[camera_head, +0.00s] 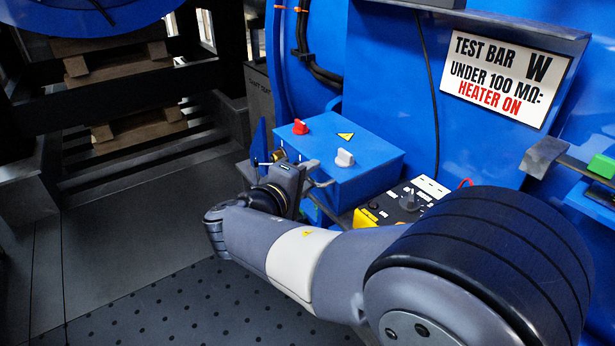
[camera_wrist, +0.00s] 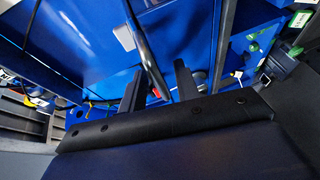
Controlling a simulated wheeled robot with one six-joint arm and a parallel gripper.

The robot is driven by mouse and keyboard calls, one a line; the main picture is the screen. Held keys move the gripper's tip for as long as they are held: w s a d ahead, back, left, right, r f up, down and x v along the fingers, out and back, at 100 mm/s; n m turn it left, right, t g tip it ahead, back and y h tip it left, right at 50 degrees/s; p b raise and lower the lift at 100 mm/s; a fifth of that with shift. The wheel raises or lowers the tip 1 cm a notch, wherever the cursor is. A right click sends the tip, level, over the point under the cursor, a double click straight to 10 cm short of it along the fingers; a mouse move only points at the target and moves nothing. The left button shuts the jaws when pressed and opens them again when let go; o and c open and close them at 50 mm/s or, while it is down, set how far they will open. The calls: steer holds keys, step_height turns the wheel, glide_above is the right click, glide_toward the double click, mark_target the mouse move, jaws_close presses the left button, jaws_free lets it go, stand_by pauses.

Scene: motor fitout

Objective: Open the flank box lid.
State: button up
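The blue flank box (camera_head: 352,158) stands against the blue motor wall in the head view. Its top carries a red knob (camera_head: 300,127), a pale grey knob (camera_head: 344,158) and a yellow warning triangle. A narrow upright blue plate (camera_head: 262,142) shows at its left end; I cannot tell whether it is the lid. My gripper (camera_head: 319,174) is at the box's near side, fingers apart. In the wrist view my gripper (camera_wrist: 160,88) is open, with a dark bar (camera_wrist: 146,58) reaching between the fingers; contact is unclear. My wrist hides part of the box's near face.
A tester (camera_head: 408,200) with a dial and yellow corner sits right of the box. A sign (camera_head: 505,77) hangs above it. A shelf with a green block (camera_head: 602,166) is at the far right. Wooden pallets (camera_head: 130,125) lie back left. The dark floor at left is clear.

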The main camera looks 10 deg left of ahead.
jaws_close()
stand_by(0.3)
steer(key=shift+r, duration=0.1)
